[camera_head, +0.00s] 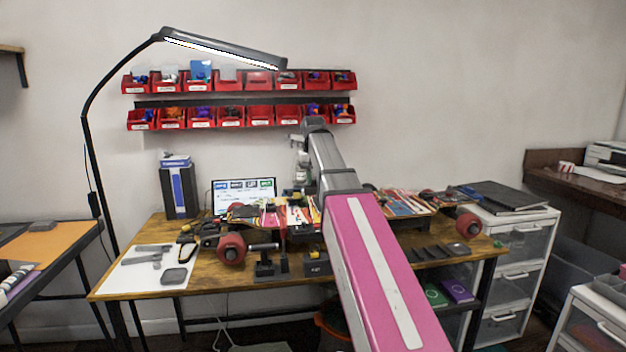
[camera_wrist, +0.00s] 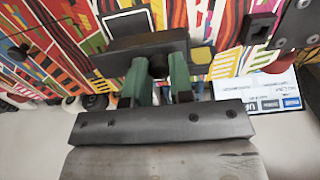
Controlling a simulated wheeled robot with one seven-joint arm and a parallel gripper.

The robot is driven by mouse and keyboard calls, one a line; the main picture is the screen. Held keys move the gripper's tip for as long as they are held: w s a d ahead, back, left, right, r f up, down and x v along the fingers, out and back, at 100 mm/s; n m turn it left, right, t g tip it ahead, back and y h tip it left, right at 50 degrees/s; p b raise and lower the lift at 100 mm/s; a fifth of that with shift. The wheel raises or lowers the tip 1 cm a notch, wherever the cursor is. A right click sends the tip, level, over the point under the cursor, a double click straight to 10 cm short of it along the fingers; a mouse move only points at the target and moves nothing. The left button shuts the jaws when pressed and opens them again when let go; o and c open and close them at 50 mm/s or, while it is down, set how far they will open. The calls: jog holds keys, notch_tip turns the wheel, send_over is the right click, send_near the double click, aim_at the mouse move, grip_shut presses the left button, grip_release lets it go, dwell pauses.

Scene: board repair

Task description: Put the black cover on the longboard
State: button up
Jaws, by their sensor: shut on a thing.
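The longboard (camera_head: 272,213) has a colourful striped graphic and red wheels (camera_head: 231,249), and it lies across the workbench. In the wrist view its striped surface (camera_wrist: 230,65) fills the upper part of the picture. My gripper (camera_wrist: 160,75), with green fingers, is shut on a dark block that appears to be the black cover (camera_wrist: 125,53). The cover is in front of the striped surface; I cannot tell whether it touches it. In the head view my pink and grey arm hides part of the longboard, and the fingers and cover cannot be made out.
The wooden workbench (camera_head: 215,278) carries a white mat (camera_head: 128,279) with grey parts, a laptop (camera_head: 244,188) and black stands (camera_head: 265,264). A lamp (camera_head: 225,48) arches above, before red bins (camera_head: 230,117). White drawers (camera_head: 520,243) stand at right.

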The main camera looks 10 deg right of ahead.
aim_at(314, 187)
jog(key=shift+f, duration=2.75)
jog(key=shift+f, duration=0.65)
jog(key=o, duration=0.9)
jog(key=shift+c, duration=1.1)
jog(key=shift+r, duration=0.2)
jog(key=shift+r, duration=3.6)
